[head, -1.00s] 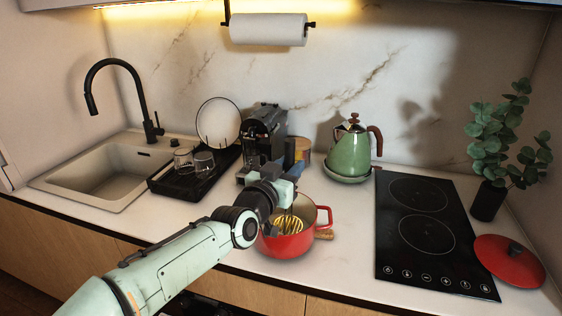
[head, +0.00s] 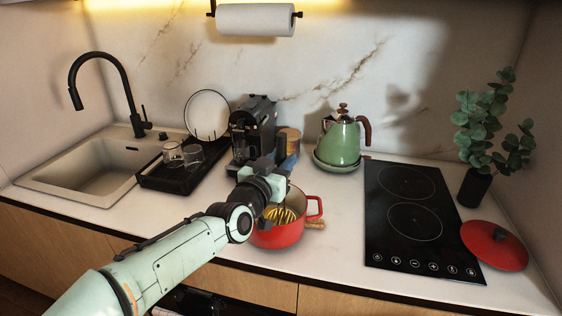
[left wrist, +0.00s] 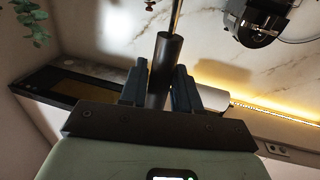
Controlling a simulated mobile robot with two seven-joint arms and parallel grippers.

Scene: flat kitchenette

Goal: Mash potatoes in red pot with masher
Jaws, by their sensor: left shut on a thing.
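The red pot (head: 278,237) stands on the white counter in the head view. Yellow-gold coils of the masher (head: 281,215) show inside its rim. What lies lower in the pot, potatoes included, cannot be made out. My left gripper (head: 276,166) is above the pot, shut on the masher. In the left wrist view, its dark fingers (left wrist: 158,92) close on both sides of the masher's dark round handle (left wrist: 166,62). My forearm and gripper hide part of the pot's left side. My right gripper is not in view.
A small brown object (head: 315,224) lies beside the pot's right handle. The black cooktop (head: 413,222) and red lid (head: 495,246) are to the right. A green kettle (head: 341,145), coffee machine (head: 252,130) and drying rack (head: 180,178) stand behind. Counter between pot and cooktop is clear.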

